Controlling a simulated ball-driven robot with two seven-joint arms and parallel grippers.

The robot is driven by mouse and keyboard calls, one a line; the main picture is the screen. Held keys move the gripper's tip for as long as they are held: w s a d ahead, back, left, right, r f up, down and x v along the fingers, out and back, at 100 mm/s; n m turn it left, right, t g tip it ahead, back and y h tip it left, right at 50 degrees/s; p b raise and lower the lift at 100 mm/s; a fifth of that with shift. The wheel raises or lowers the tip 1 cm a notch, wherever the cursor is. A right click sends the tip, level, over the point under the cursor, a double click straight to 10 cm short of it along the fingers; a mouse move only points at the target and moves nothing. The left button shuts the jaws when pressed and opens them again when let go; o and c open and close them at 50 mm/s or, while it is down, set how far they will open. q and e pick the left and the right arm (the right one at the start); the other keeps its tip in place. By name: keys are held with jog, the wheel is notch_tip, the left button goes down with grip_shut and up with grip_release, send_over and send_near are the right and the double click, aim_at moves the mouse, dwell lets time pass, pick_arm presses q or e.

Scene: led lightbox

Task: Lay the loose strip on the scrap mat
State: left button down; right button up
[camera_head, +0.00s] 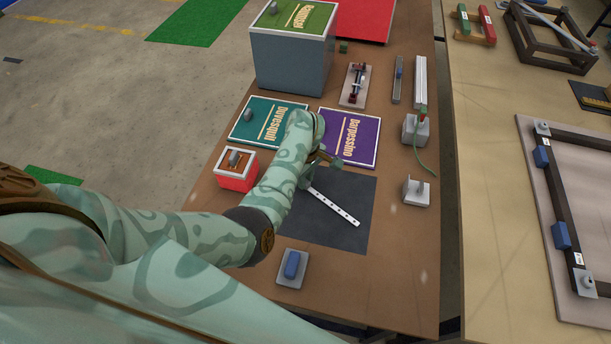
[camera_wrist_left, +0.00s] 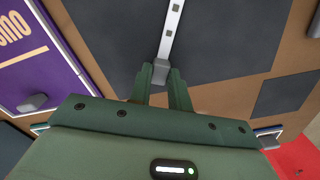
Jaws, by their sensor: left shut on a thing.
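The loose strip (camera_head: 335,207) is a thin white bar with small dark squares. It lies across the dark scrap mat (camera_head: 350,235) in the head view, and I cannot tell whether it touches the mat. My left gripper (camera_head: 306,184) is at the strip's upper left end, mostly hidden by my own arm. In the left wrist view the green fingers (camera_wrist_left: 162,86) are shut on the grey tab at the end of the strip (camera_wrist_left: 172,30), with the dark mat (camera_wrist_left: 110,40) behind it. My right gripper is not in view.
A purple panel (camera_head: 358,150) and a teal panel (camera_head: 248,127) lie behind the mat. A red box (camera_head: 236,182) stands to its left. A grey plate with a blue block (camera_head: 291,266) is in front. Grey holders, one with a green cable (camera_head: 421,150), stand to the right.

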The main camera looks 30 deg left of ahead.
pick_arm(q)
jog(key=shift+f, duration=0.15)
jog(key=c, duration=1.2)
grip_release()
jog(key=shift+c, duration=0.2)
notch_tip(320, 180, up, 16)
jog(key=p, duration=0.8)
jog(key=shift+r, duration=0.2)
jog(key=shift+a, duration=0.1)
